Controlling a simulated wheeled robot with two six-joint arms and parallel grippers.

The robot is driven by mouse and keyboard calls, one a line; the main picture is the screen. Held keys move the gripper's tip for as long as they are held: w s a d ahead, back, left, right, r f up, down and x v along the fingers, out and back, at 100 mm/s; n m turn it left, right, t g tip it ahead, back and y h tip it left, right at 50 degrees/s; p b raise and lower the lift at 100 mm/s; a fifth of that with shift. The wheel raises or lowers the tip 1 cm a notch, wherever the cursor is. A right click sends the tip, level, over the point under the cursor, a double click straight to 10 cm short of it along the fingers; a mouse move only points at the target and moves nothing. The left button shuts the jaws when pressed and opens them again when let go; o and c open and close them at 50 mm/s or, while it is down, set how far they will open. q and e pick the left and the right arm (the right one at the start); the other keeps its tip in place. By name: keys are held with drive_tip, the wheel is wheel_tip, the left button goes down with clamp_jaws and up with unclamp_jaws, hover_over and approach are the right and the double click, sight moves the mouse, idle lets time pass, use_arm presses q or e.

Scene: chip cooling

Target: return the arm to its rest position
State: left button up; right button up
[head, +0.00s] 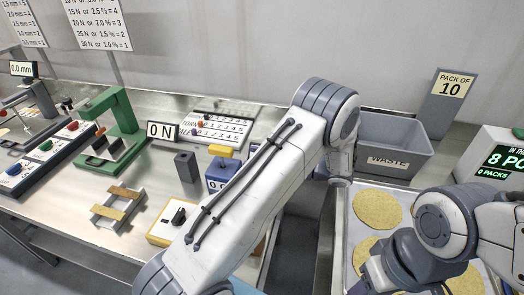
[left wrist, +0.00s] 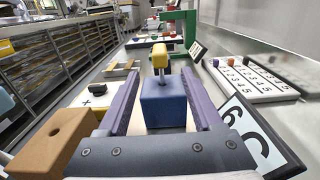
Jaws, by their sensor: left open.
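My left arm (head: 250,180) reaches across the middle of the head view, up to a bent joint and then down. Its gripper is mostly hidden behind the arm there. In the left wrist view my left gripper (left wrist: 162,90) is open, its two purple fingers apart. A blue block with a yellow handle (left wrist: 163,103) shows between the fingers in that picture; I cannot tell whether it is beyond them. The same block also shows in the head view (head: 216,180), left of the arm.
A grey waste bin (head: 395,140) stands behind my left arm's bend. A tray (head: 338,225) of round flat chips lies at the right. A green press (head: 125,112), a switch box (head: 172,222) and a peg board (head: 222,124) stand on the steel bench. A brown block (left wrist: 55,140) is near the left finger.

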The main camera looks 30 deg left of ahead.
use_arm(q)
drive_tip(key=s+d+r+n+t+h, duration=0.2)
drive_tip(key=s+d+n+h, duration=0.2)
drive_tip(key=s+d+h, duration=0.5)
drive_tip(key=s+d+r+n+t+h, duration=0.2)
drive_tip(key=s+d+n+h, duration=0.2)
drive_tip(key=s+d+h, duration=0.5)
drive_tip(key=s+d, duration=0.5)
drive_tip(key=shift+s+d, duration=0.35)
drive_tip(key=shift+a+r, duration=0.1)
idle(3.4)
